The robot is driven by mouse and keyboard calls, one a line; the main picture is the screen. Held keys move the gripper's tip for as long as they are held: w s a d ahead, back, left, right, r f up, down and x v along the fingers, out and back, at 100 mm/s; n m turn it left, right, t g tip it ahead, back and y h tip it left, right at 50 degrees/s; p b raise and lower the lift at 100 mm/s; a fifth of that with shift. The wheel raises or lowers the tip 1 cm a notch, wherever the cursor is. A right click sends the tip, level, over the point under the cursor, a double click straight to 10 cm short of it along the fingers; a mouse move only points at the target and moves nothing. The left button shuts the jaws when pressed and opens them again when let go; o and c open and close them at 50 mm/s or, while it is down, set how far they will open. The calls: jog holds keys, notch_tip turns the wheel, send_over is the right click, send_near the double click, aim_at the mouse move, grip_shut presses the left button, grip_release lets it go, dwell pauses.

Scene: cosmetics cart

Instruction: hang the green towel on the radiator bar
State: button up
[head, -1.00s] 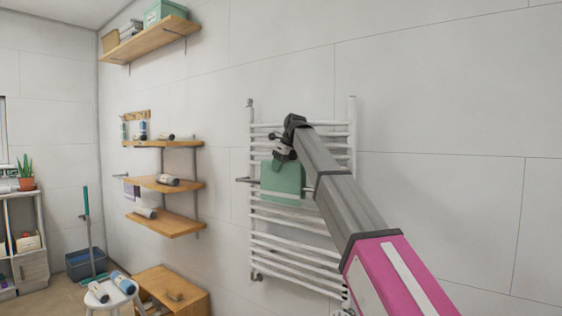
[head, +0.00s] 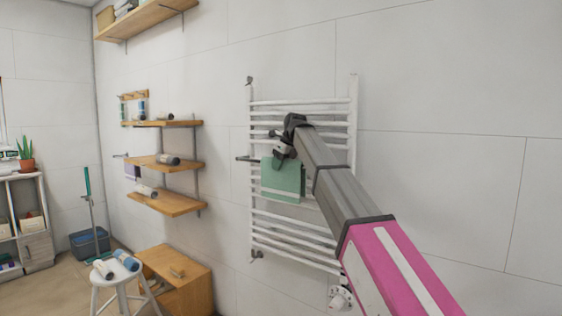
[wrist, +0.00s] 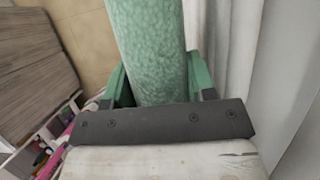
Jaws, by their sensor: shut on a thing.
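The green towel (head: 283,182) hangs in front of the white radiator (head: 354,105) in the head view. My gripper (head: 281,154) is shut on its upper edge. The dark end of the radiator bar (head: 247,159) sticks out left of the towel, about level with the towel's top. The stretch of bar near the towel is hidden, so I cannot tell whether the cloth lies over it or in front of it. In the wrist view the towel (wrist: 146,45) is a thick green fold running away from the gripper's dark palm; its contact with the bar does not show.
Wooden wall shelves (head: 168,202) with rolled items are to the left. Below stand a wooden cabinet (head: 196,287) and a white stool (head: 108,276) with rolls on it. The wall right of the radiator is bare.

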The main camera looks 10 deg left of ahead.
jog(key=shift+f, duration=0.15)
jog(key=o, duration=1.3)
jog(key=shift+o, duration=0.2)
